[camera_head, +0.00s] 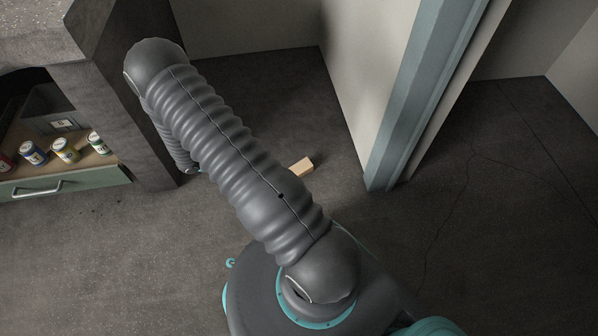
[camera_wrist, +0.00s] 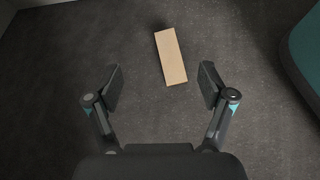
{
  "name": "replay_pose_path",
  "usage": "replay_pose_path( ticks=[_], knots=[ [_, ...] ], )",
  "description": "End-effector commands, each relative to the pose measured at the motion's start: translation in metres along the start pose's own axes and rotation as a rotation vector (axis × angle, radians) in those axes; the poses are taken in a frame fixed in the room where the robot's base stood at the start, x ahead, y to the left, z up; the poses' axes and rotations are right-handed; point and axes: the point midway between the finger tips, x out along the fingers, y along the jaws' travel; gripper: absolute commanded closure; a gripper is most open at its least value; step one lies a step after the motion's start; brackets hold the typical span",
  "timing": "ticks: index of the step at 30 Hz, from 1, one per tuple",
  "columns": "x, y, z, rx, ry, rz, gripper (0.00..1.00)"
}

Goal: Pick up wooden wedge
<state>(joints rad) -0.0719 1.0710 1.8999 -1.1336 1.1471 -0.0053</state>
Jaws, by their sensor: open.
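The wooden wedge (camera_wrist: 171,57) is a light tan block lying on the dark floor. In the wrist view it lies slightly tilted, just beyond the fingertips and nearer the right finger. My gripper (camera_wrist: 160,82) is open and empty, with its two fingers spread wide and apart from the wedge. In the head view the wedge (camera_head: 301,167) shows on the floor just right of my arm, which hides part of it.
A concrete bench (camera_head: 112,110) stands at the left, with an open drawer (camera_head: 62,184) holding several small cans. A pale wall panel (camera_head: 362,70) with a blue-grey post (camera_head: 400,120) stands right of the wedge. Floor in front of the bench is clear.

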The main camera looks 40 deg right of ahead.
Motion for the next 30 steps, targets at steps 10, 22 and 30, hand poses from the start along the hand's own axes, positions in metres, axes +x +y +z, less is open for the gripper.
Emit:
replay_pose_path(
  ticks=[10,22,30],
  knots=[
    [0.058,-0.027,-0.073,-0.190,-0.085,0.078,0.19],
    [0.112,-0.026,-0.075,-0.208,-0.092,0.082,0.19],
    [0.145,-0.022,-0.072,-0.207,-0.091,0.086,0.19]
  ],
)
